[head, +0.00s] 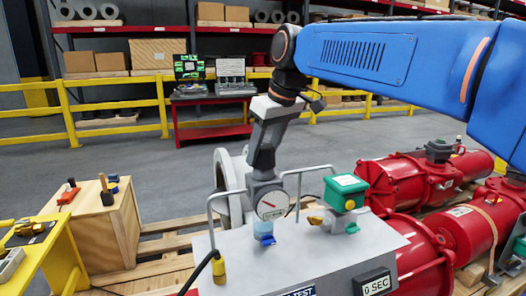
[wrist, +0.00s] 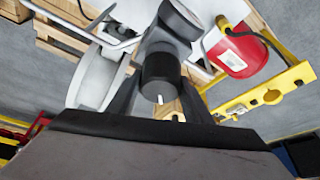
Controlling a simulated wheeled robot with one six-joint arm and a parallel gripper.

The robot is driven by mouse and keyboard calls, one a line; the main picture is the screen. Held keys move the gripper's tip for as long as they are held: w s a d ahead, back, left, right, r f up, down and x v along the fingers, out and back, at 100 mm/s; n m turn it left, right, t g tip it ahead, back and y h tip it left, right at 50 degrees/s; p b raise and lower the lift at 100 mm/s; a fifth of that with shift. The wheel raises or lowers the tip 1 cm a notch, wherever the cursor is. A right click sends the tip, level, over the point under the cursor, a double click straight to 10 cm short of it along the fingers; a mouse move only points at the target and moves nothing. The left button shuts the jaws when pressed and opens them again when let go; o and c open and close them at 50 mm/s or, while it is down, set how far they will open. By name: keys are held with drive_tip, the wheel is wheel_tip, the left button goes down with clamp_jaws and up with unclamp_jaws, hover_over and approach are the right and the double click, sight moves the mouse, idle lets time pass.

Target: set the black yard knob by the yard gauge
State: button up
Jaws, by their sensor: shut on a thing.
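The yard gauge (head: 271,205) has a round white face with a red needle, on top of the grey test bench (head: 310,262). Its dial is seen edge-on in the wrist view (wrist: 181,18), too slanted to read. The black yard knob (wrist: 160,72) is a short dark cylinder beside the gauge, with a small white mark at its near end. My gripper (head: 262,166) reaches down behind the gauge and is shut on the knob, one finger on each side in the wrist view.
Bent grey pipe rails (head: 308,170) rise close to the gauge on both sides. A green-topped box (head: 346,190) stands to the right on the bench. Red actuator cylinders (head: 405,182) lie farther right. A wooden crate (head: 108,225) with small tools stands at left.

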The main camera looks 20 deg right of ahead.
drive_tip(key=m+h, duration=0.1)
drive_tip(key=m, duration=0.3)
drive_tip(key=shift+m+t+h, duration=0.3)
drive_tip(key=shift+h, duration=0.1)
drive_tip(key=m+h, duration=0.1)
drive_tip(key=m, duration=0.2)
drive_tip(key=shift+m, duration=0.4)
drive_tip(key=m+g+h, duration=0.1)
drive_tip(key=m+h, duration=0.1)
drive_tip(key=m, duration=0.2)
drive_tip(key=shift+d+m+g+h, duration=0.1)
drive_tip(key=shift+m+g+h, duration=0.45)
drive_tip(key=shift+m, duration=1.65)
drive_tip(key=o, duration=1.1)
drive_tip(key=shift+c, duration=0.2)
drive_tip(key=shift+r, duration=0.1)
